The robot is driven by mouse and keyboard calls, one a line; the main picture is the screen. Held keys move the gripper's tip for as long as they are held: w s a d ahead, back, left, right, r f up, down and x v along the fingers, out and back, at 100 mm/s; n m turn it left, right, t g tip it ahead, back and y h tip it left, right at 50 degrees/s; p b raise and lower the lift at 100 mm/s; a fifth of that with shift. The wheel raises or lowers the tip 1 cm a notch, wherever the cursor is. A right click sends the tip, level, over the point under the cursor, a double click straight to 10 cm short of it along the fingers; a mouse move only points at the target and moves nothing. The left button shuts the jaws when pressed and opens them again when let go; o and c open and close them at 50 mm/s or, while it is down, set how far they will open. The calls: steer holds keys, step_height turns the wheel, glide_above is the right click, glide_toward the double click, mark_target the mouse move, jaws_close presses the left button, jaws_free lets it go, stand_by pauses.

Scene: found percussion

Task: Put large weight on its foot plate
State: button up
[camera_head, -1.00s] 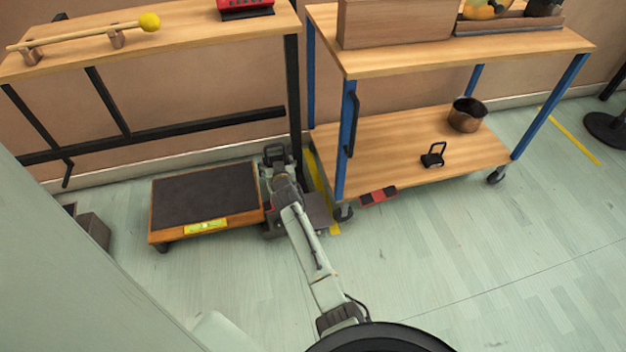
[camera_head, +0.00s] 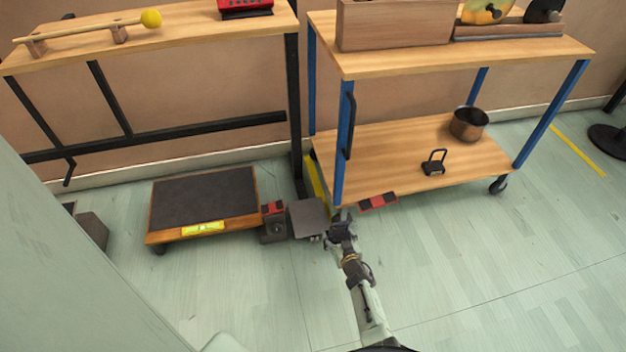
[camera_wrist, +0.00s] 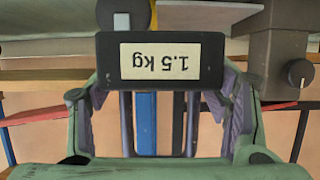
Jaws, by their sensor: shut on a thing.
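My gripper (camera_head: 341,230) is low over the floor, just right of a grey square plate (camera_head: 309,217). It is shut on a dark weight (camera_wrist: 160,83). In the wrist view the weight's pale label reads 1.5 kg upside down, and its handle bars run between the fingers. In the head view the held weight is small and hard to tell from the gripper. Another dark weight with a looped handle (camera_head: 433,164) stands on the trolley's lower shelf.
A low platform with a dark top (camera_head: 203,196) stands left of the box. The trolley (camera_head: 385,150) is close behind my gripper, with a copper pot (camera_head: 468,124) on its shelf. A red and black block (camera_head: 378,201) is by its front edge.

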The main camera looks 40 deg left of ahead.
steer(key=shift+w+a, duration=0.15)
steer(key=shift+a, duration=0.1)
steer(key=b, duration=1)
glide_above(311, 223)
steer(key=shift+d+f, duration=0.25)
steer(key=shift+f, duration=0.55)
steer(key=shift+w+a+r+b, duration=0.15)
steer(key=shift+w+a+b, duration=0.05)
steer(key=shift+a+b, duration=0.2)
step_height(311, 223, down, 4)
steer(key=b, duration=0.2)
steer(key=shift+r+b, duration=0.2)
steer(key=shift+b, duration=0.2)
steer(key=shift+r, duration=0.1)
steer(key=o, duration=1.5)
steer(key=shift+s+d+f, duration=0.1)
steer(key=shift+s+f, duration=0.05)
steer(key=shift+f, duration=0.25)
steer(key=o, duration=0.5)
steer(key=shift+c, duration=0.2)
